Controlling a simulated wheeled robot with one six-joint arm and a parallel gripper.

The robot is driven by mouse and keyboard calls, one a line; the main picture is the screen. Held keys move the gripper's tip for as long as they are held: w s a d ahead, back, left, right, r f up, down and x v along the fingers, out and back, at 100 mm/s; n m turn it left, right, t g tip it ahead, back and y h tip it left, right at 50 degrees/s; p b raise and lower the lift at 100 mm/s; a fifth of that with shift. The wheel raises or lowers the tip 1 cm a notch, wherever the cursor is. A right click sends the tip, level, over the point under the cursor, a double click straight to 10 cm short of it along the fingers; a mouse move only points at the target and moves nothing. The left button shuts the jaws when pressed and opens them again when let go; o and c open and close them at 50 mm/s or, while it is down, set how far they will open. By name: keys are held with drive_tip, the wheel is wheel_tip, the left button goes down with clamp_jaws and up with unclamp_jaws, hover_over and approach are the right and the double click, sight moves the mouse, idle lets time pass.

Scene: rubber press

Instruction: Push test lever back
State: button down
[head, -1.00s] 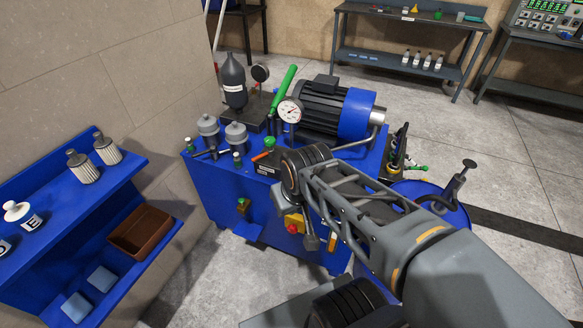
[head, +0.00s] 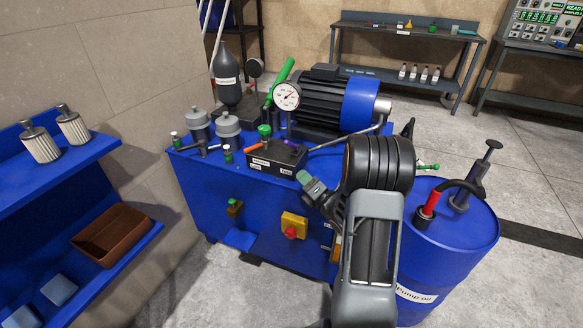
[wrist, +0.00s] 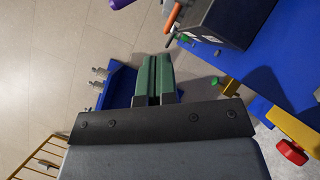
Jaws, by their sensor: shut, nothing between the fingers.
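A black valve block (head: 276,157) sits on top of the blue power unit. It carries an orange-handled lever (head: 256,147) at its left, a purple-tipped lever (head: 291,143) at its right and a green knob (head: 264,131). Its small labels are too blurred to tell which lever is the test lever. In the wrist view, the orange lever (wrist: 173,16) and purple end (wrist: 122,3) lie beyond my fingertips, with the block (wrist: 236,18) at upper right. My gripper (head: 304,179) has green fingers, shut and empty, in front of and below the block's right side. The fingers (wrist: 155,58) touch neither lever.
A yellow box with a red button (head: 291,232) is on the unit's front, below my gripper. A gauge (head: 286,96), motor (head: 325,97) and pipe stand behind the block. A blue pump oil drum (head: 440,235) is at right, a shelf (head: 85,165) at left.

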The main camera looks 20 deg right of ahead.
sight(292, 145)
drive_tip(key=shift+s+d+f+n+t+y+b, duration=0.25)
drive_tip(key=shift+s+f+n+t+y, duration=0.1)
drive_tip(key=shift+s+f+n, duration=0.2)
drive_tip(key=shift+s+d+f+n+t+y+b, duration=0.1)
drive_tip(key=shift+s+f+n+t+y+b, duration=0.2)
drive_tip(key=shift+s+f+n+y, duration=0.15)
drive_tip(key=shift+s+d+f+n+t+y+b, duration=0.2)
drive_tip(key=shift+s+f+n+t+y, duration=0.15)
drive_tip(key=shift+s+f+n, duration=0.25)
drive_tip(key=shift+r, duration=0.1)
drive_tip(key=d+r+p+x, duration=0.1)
drive_tip(key=d+x, duration=0.1)
drive_tip(key=x, duration=1)
drive_tip(key=shift+w+r+p, duration=0.25)
drive_tip(key=shift+r+p, duration=0.15)
drive_tip(key=shift+r, duration=0.15)
drive_tip(key=shift+a+r, duration=0.15)
drive_tip(key=shift+a, duration=0.05)
